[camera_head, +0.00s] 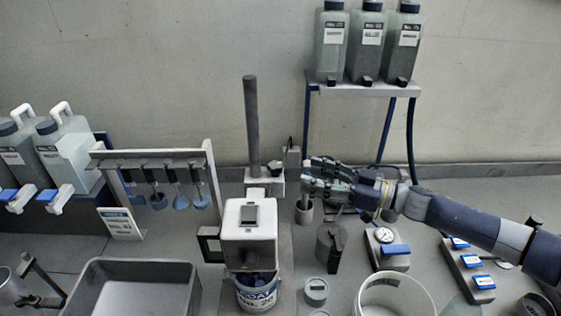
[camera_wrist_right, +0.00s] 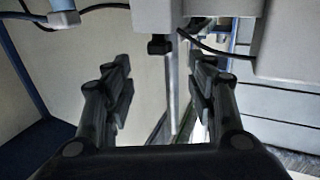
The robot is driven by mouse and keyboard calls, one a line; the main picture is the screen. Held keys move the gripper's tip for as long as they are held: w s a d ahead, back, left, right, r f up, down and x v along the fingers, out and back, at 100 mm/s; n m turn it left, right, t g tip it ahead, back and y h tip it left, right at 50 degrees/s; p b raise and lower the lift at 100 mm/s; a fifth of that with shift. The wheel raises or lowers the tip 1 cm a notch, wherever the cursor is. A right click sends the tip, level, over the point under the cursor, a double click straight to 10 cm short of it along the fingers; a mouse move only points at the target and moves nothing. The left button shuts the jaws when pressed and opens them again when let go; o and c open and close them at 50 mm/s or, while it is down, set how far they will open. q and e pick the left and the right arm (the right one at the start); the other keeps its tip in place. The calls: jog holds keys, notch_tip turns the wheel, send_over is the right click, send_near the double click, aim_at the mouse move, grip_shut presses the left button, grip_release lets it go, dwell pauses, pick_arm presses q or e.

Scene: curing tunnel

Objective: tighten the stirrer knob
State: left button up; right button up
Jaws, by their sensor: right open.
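The stirrer has a white motor head (camera_head: 249,245) with a small dark screen, in front of a dark upright column (camera_head: 252,125). A labelled bucket (camera_head: 257,292) is under the head. A small dark knob (camera_head: 275,168) is on the clamp at the column; it appears to be the black knob in the wrist view (camera_wrist_right: 160,44), ahead of and between my fingers. My right gripper (camera_head: 308,178) is right of the column, pointing left towards the clamp. Its fingers stand apart and empty in the wrist view (camera_wrist_right: 162,85). My left gripper is out of view.
A shelf (camera_head: 362,90) with several bottles stands behind my right arm. A rack (camera_head: 150,157) with hanging stirring tools is at left, beside a grey tray (camera_head: 135,290). A small cup (camera_head: 304,213), a gauge (camera_head: 385,236) and a white bucket (camera_head: 395,295) stand below my arm.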

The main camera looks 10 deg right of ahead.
aim_at(281, 166)
jog(key=p+x, duration=0.2)
jog(key=x, duration=0.7)
jog(key=shift+w+a+p, duration=0.1)
jog(key=shift+p, duration=0.3)
jog(key=c, duration=1.1)
